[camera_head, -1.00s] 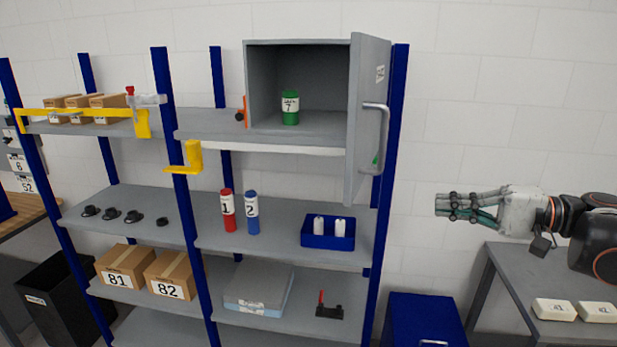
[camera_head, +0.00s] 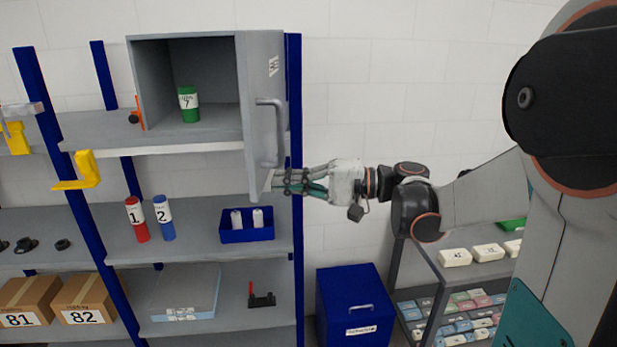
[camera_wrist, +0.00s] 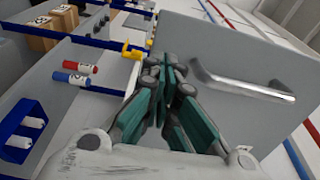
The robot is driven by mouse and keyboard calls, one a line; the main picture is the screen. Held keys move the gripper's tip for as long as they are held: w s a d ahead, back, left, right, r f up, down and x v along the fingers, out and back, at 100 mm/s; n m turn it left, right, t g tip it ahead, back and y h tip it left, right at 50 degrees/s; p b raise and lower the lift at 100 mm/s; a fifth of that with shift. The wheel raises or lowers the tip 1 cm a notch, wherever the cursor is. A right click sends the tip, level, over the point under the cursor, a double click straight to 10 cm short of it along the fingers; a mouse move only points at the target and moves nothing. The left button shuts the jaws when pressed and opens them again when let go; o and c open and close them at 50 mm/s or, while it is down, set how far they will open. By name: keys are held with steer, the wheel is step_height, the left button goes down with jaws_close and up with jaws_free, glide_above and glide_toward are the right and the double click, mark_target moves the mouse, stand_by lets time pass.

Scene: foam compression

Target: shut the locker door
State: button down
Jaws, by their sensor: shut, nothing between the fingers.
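The grey locker (camera_head: 200,60) stands open on the upper shelf, with a green can (camera_head: 188,104) inside it. Its grey door (camera_head: 262,75) is swung out at the right side and carries a bar handle (camera_head: 270,130). My gripper (camera_head: 275,181) is shut and empty at the lower edge of the door, below the handle. In the wrist view, the gripper (camera_wrist: 165,75) lies in front of the door (camera_wrist: 225,55), and the handle (camera_wrist: 245,85) is to its right. I cannot tell whether the fingertips touch the door.
Below are a red bottle (camera_head: 137,220), a blue bottle (camera_head: 164,218) and a blue bin (camera_head: 247,236) with white bottles. A blue upright (camera_head: 295,100) stands behind the door. A blue cabinet (camera_head: 353,300) and a side table (camera_head: 440,265) stand at the right.

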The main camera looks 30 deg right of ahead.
steer(key=shift+w+a, duration=0.35)
steer(key=shift+a, duration=0.2)
steer(key=shift+a, duration=0.15)
steer(key=shift+w+a, duration=0.15)
steer(key=shift+a, duration=0.15)
steer(key=w+a+m+t+h+b, duration=0.3)
steer(key=w+a+m+t+h, duration=0.3)
steer(key=w+a, duration=1)
steer(key=w+a+m+t+h, duration=0.1)
steer(key=w+h, duration=0.2)
steer(key=w, duration=0.6)
steer(key=w+a+m+t+h+b, duration=0.1)
steer(key=w+a+m+h, duration=0.1)
steer(key=w, duration=0.7)
steer(key=w+a+m+t+h+b, duration=0.1)
steer(key=w+a+m+h, duration=0.1)
steer(key=w, duration=0.8)
steer(key=shift+h, duration=0.8)
steer(key=shift+r+m+h, duration=0.25)
steer(key=shift+m+h, duration=0.05)
